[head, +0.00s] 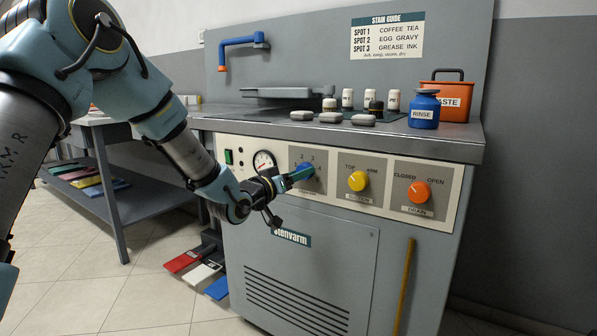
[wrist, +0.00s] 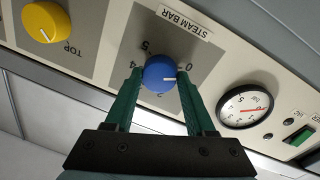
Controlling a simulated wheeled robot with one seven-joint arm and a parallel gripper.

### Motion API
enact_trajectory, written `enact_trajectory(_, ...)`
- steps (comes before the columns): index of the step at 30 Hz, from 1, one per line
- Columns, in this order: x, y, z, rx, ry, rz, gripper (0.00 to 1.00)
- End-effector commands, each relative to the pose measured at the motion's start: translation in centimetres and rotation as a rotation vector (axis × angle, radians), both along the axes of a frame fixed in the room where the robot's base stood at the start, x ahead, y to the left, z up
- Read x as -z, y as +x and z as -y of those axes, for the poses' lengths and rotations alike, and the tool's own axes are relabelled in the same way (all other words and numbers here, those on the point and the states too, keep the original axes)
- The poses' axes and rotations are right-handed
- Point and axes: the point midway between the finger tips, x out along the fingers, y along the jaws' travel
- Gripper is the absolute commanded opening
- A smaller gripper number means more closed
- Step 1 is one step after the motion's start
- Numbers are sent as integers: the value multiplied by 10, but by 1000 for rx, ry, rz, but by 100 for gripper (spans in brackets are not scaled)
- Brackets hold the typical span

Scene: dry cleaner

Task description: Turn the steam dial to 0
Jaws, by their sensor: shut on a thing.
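The blue steam dial (head: 304,171) is on the machine's front panel, left of the yellow knob. It shows closely in the wrist view (wrist: 158,70), with printed numbers around it and the label STEAM BAR. My gripper (head: 290,178) is shut on the dial, one green finger on each side, seen in the wrist view (wrist: 158,80). The dial's white pointer line points right in the wrist view, toward the side where the 0 is printed and slightly below that 0. The 1 is hidden, apparently behind the right finger.
A yellow knob (head: 358,181) and an orange drain knob (head: 419,192) sit right of the dial. A pressure gauge (head: 264,162) and a green switch (head: 229,157) are to its left. The worktop edge (head: 350,146) overhangs the panel.

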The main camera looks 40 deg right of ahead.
Motion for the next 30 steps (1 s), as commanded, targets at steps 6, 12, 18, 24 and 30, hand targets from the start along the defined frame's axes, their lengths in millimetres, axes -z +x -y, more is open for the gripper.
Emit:
enact_trajectory(6,1,0,0,-1,-20,-91,0)
enact_trajectory(12,2,-1,0,0,-30,-126,0)
enact_trajectory(18,2,-1,0,1,-33,-133,0)
enact_trajectory(24,2,-1,0,1,-32,-133,0)
enact_trajectory(30,2,-1,0,1,-32,-132,73)
